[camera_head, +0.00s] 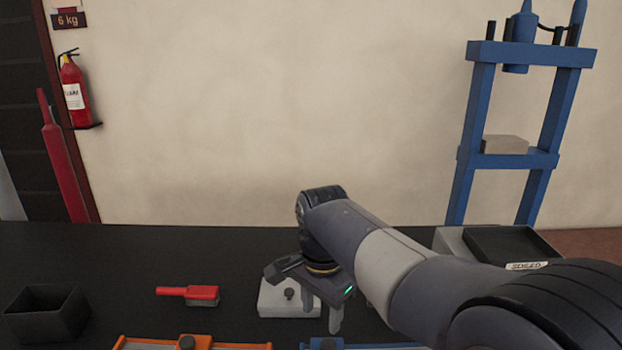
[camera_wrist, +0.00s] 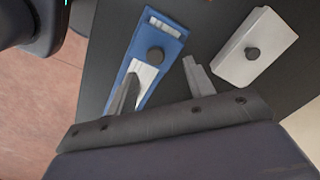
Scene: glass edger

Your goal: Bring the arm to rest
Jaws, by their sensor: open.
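My gripper (camera_head: 321,318) hangs from my arm over the black table (camera_head: 120,262) in the head view, fingers pointing down. The wrist view also shows my gripper (camera_wrist: 158,85), with its two fingers apart and nothing between them. A grey block with a dark knob (camera_head: 275,298) sits just behind my gripper; it also shows in the wrist view (camera_wrist: 257,47). A blue fixture with a pale strip and dark knob (camera_wrist: 135,55) lies beside the fingers; only its top edge shows in the head view. I cannot tell whether the fingers touch it.
A red-handled brush (camera_head: 190,293), a black open box (camera_head: 45,315) and an orange fixture (camera_head: 222,345) are on the left. A dark labelled tray (camera_head: 512,245) is at right, partly behind my arm. A blue press frame (camera_head: 470,140) stands behind. Air above the table's left half is free.

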